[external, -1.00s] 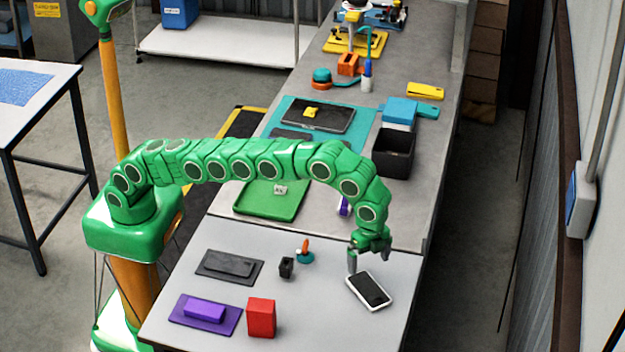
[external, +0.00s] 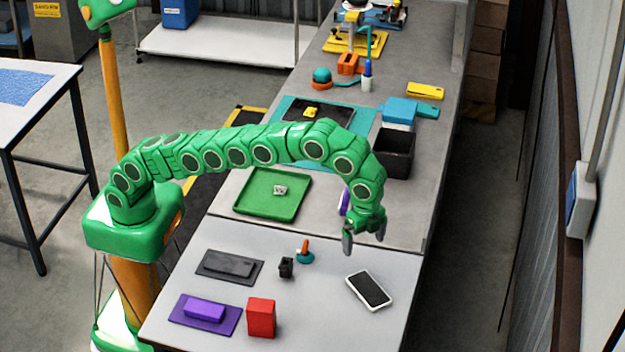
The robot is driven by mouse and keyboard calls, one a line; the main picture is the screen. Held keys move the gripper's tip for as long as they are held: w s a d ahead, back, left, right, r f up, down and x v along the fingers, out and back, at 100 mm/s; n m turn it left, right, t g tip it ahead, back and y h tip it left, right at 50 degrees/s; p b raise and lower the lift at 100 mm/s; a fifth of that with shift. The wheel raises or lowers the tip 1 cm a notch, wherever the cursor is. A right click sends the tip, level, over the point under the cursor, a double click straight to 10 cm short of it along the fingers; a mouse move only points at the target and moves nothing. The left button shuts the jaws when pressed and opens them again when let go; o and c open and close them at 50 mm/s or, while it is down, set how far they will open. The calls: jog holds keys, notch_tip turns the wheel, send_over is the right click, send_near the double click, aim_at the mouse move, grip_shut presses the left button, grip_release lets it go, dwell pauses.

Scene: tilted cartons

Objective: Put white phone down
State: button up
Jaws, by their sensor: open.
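The white phone (external: 369,291), with a dark screen facing up, lies flat on the light grey near table (external: 330,320), toward its right edge. My gripper (external: 363,240) is open and empty. It hangs above and behind the phone, clear of it, with its fingers pointing down.
A red box (external: 261,317), a purple block on a purple mat (external: 232,325), a dark grey mat with a block (external: 229,267), a small black holder (external: 286,267) and a teal-and-orange item (external: 305,252) stand left of the phone. A green tray (external: 245,208) and a black bin (external: 393,153) are farther back.

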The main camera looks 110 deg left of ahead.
jog(key=s+a+r+n, duration=0.2)
jog(key=s+a+r, duration=0.15)
jog(key=s, duration=0.65)
jog(key=s+a+r+n, duration=0.1)
jog(key=s+a+r, duration=0.25)
jog(key=s, duration=0.65)
jog(key=s+a+r+n, duration=0.2)
jog(key=s+r, duration=0.3)
jog(key=s, duration=0.5)
jog(key=s+a+f+n, duration=0.1)
jog(key=s+f, duration=0.2)
jog(key=s, duration=0.7)
jog(key=s+a+f+n+g, duration=0.1)
jog(key=s+f, duration=0.1)
jog(key=s, duration=0.9)
jog(key=s+a+f+n, duration=0.1)
jog(key=s+f, duration=0.2)
jog(key=s, duration=0.8)
jog(key=shift+s+a+f+g, duration=0.15)
jog(key=shift+a+f+g, duration=0.15)
jog(key=shift+a, duration=0.05)
